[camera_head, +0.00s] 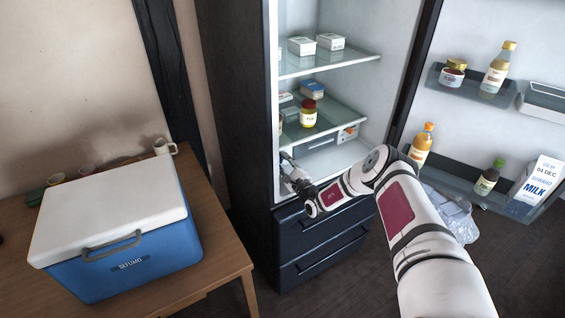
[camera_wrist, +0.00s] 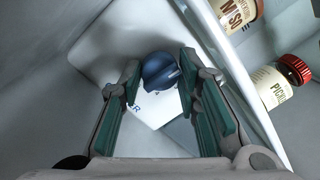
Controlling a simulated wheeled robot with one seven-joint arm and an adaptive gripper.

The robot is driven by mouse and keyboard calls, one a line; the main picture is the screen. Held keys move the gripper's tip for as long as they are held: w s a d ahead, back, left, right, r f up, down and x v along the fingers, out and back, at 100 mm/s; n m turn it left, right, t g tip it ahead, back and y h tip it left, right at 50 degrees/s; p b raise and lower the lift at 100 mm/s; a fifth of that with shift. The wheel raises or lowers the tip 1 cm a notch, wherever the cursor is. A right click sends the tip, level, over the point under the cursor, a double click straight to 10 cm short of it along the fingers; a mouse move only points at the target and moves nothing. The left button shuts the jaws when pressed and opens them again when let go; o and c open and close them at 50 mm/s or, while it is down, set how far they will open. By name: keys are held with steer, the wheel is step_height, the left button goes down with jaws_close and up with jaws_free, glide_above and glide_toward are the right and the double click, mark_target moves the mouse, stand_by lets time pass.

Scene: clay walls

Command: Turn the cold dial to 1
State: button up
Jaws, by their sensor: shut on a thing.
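The cold dial (camera_wrist: 160,71) is a dark blue round knob on a white plate (camera_wrist: 158,108) in the wrist view. A mark and part of a word ending in "R" show below it; I cannot read the dial's setting. My gripper (camera_wrist: 159,78) has its two green-padded fingers on either side of the dial, shut on it. In the head view my gripper (camera_head: 296,178) reaches inside the open fridge (camera_head: 325,160), by its left wall below the lower glass shelf. The dial is hidden there.
A jar with a yellow label (camera_head: 308,114) stands on the lower shelf (camera_head: 335,122). A pickle jar (camera_wrist: 283,84) and a miso jar (camera_wrist: 238,12) show beside the shelf edge. The open door's racks (camera_head: 470,84) hold bottles and milk. A cooler (camera_head: 130,240) sits on a table at left.

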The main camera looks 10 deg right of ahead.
steer(key=shift+a, duration=0.1)
steer(key=o, duration=1.1)
steer(key=shift+o, duration=0.2)
steer(key=v, duration=1.2)
